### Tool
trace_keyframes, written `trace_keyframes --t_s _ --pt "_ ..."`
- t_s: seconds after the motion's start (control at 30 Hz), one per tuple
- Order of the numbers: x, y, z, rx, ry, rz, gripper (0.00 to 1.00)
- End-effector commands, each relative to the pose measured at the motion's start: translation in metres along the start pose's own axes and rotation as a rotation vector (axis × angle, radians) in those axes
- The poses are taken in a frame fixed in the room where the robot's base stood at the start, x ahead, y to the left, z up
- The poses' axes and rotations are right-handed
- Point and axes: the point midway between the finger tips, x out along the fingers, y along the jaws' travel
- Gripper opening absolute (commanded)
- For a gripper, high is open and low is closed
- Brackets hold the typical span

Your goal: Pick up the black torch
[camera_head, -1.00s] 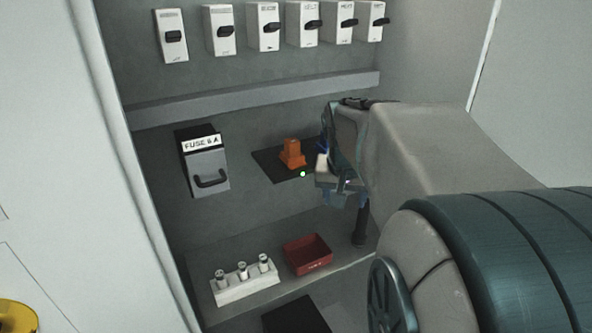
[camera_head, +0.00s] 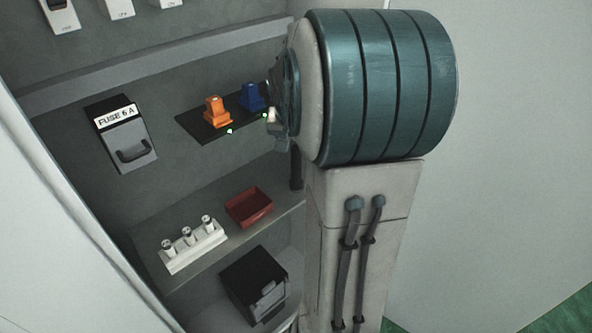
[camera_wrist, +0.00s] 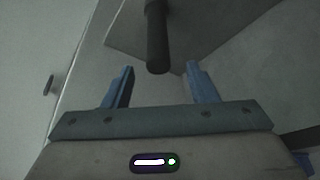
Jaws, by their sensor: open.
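The black torch (camera_wrist: 157,38) shows in the wrist view as a dark cylinder at the top middle, its rounded end towards me. My gripper (camera_wrist: 160,72) is open, with one blue finger on each side below the torch's near end. The torch appears ahead of the fingertips and in line with the gap; I cannot tell the exact distance. In the head view only a dark strip of the torch (camera_head: 296,170) shows, upright at the shelf's right end beside my arm.
An orange block (camera_head: 216,112) and a blue block (camera_head: 252,97) stand on a dark panel. Below, the shelf holds a red tray (camera_head: 249,207) and a white rack (camera_head: 193,247) with several fuses. A black box (camera_head: 254,284) sits lower. A fuse box (camera_head: 127,140) hangs left.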

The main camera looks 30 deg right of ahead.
Motion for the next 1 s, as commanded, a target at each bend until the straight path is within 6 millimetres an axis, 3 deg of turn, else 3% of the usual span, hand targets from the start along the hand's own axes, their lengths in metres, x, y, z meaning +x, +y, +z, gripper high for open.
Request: trace_keyframes --t_s 0.3,0.63,0.67,0.83,1.0 --pt "0.040 0.002 0.001 0.000 -0.004 0.000 0.52" --pt "0.046 0.002 0.001 -0.001 -0.001 -0.001 0.52" --pt "0.046 0.002 0.001 -0.001 -0.001 -0.001 0.47" --pt "0.046 0.002 0.001 -0.001 -0.001 -0.001 0.00" --pt "0.046 0.002 0.000 -0.001 0.000 -0.001 0.00"
